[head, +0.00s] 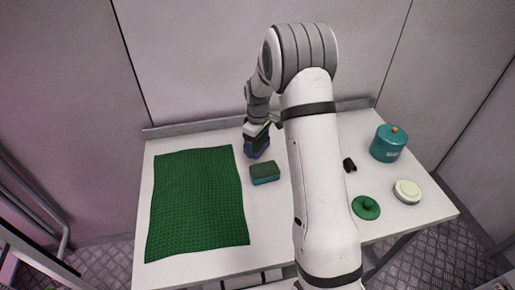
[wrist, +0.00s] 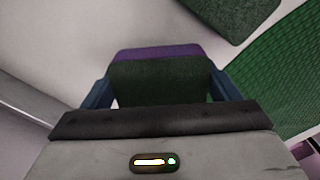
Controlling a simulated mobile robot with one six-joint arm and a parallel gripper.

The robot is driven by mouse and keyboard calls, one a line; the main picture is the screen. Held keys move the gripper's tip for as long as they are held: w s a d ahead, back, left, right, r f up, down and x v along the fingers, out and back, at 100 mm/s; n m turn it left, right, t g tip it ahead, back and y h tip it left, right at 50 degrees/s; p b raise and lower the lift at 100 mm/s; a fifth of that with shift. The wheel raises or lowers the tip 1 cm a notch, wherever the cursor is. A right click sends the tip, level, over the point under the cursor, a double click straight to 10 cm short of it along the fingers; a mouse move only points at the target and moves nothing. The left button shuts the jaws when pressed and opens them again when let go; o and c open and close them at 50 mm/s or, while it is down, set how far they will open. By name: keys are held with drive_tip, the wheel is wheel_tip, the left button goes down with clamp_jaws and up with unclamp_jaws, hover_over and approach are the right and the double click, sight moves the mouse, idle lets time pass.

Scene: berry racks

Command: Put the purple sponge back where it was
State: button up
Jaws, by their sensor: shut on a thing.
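The purple sponge (wrist: 160,53) has a dark green scouring face and a purple side. In the wrist view it sits between the two blue fingers of my gripper (wrist: 160,88), which is shut on it. In the head view the purple sponge (head: 255,153) shows below my gripper (head: 257,142) at the back of the white table, left of my arm. My gripper hides part of it, and I cannot tell whether it touches the table. A teal sponge (head: 265,178) with a dark green top lies just in front of it.
A green cloth (head: 197,203) covers the table's left part. Right of my arm are a teal pot (head: 388,143) with an orange knob, a small black object (head: 349,165), a green lid (head: 366,207) and a pale round item (head: 407,191). A raised ledge (head: 190,127) runs along the back.

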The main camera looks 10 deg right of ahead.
drive_tip(key=shift+f, duration=1.6)
drive_tip(key=shift+s, duration=0.1)
drive_tip(key=shift+f, duration=0.25)
drive_tip(key=o, duration=0.9)
drive_tip(key=shift+r, duration=0.1)
drive_tip(key=shift+r, duration=0.15)
